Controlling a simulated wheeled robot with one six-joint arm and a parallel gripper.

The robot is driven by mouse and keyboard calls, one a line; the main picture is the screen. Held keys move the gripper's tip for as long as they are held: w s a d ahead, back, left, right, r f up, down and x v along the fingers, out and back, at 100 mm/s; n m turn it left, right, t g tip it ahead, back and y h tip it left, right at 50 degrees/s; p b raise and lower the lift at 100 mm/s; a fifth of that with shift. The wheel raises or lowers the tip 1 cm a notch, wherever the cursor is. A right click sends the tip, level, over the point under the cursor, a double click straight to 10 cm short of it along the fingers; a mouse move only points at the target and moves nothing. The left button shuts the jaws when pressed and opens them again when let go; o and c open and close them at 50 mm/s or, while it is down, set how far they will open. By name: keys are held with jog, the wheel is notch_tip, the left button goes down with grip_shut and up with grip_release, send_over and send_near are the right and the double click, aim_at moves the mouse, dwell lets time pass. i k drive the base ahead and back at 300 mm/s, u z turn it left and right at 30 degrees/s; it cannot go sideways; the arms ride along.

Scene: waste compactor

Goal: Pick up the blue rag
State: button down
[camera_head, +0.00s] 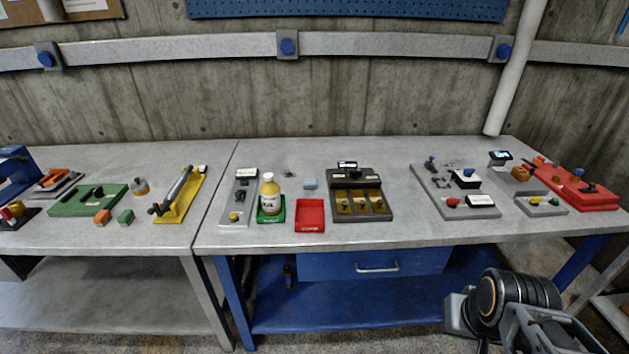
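A small, pale blue-grey, folded-looking piece (310,183) lies on the right-hand workbench, behind the red tray. It is the only thing that looks like the blue rag, but it is too small to tell its cloth texture. Part of my arm shows at the lower right, in front of the bench and well away from this piece. I cannot make out the fingertips of my gripper. Nothing touches the blue-grey piece.
A red tray (310,228) stands in front of it. A yellow bottle (269,203) stands on a green tray (262,218) to the left. A dark rack with yellow slots (345,178) stands to the right. Bare bench top (400,215) lies right of the rack.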

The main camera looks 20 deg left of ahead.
aim_at(308, 183)
jog(key=z, duration=0.35)
jog(key=k, duration=0.3)
jog(key=u, duration=1.45)
jog(key=i, duration=1.5)
jog(key=z, duration=0.1)
